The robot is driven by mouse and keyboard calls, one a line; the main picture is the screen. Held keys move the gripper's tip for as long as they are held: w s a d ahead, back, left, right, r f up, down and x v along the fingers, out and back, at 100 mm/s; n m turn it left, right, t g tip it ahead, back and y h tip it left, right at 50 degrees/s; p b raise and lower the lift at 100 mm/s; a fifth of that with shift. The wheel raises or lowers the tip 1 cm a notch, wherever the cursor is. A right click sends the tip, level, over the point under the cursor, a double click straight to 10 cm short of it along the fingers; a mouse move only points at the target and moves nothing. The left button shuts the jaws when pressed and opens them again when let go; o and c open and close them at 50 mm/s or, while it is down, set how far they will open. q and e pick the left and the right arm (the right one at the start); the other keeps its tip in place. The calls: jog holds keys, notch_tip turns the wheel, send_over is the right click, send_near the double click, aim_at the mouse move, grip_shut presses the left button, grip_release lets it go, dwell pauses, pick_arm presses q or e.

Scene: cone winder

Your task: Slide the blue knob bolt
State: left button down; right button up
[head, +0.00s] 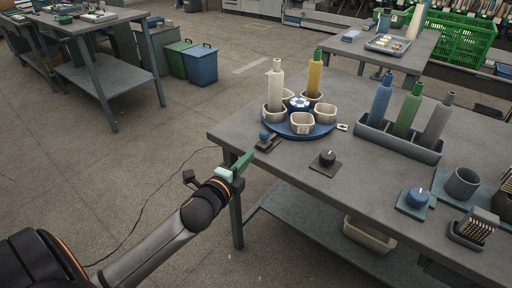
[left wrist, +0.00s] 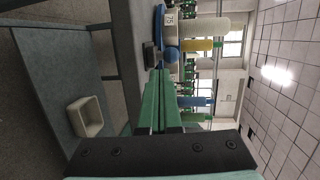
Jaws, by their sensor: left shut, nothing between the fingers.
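The blue knob bolt (head: 264,136) is a small blue ball on a dark base at the left edge of the grey workbench, in front of the round blue tray. In the left wrist view the blue knob (left wrist: 171,55) shows just beyond the fingertips, beside its dark base (left wrist: 150,55). My left gripper (head: 249,156) has green fingers, shut and empty. It is at the table's left edge, near the bolt on its lower-left side. I cannot tell whether the fingertips touch it. My right gripper is not in view.
The round blue tray (head: 301,134) holds beige cups and cones just behind the bolt. A black knob on a plate (head: 327,158) stands to the right. Further right are a rack (head: 398,146) of coloured cones and a blue dial (head: 417,196). The floor left of the bench is open.

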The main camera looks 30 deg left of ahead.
aim_at(264, 138)
pick_arm(q)
jog(key=shift+w+a+r, duration=0.15)
jog(key=shift+w, duration=1.25)
jog(key=shift+w+a+r, duration=0.1)
jog(key=shift+w+a, duration=0.05)
jog(key=shift+w, duration=1.2)
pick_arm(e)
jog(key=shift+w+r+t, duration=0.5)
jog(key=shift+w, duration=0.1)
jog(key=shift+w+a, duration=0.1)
pick_arm(q)
jog(key=w, duration=0.3)
jog(key=shift+d+r, duration=0.1)
jog(key=shift+w, duration=0.3)
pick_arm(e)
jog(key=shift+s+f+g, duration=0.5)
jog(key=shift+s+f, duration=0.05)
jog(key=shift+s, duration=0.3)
pick_arm(q)
jog(key=shift+r, duration=0.1)
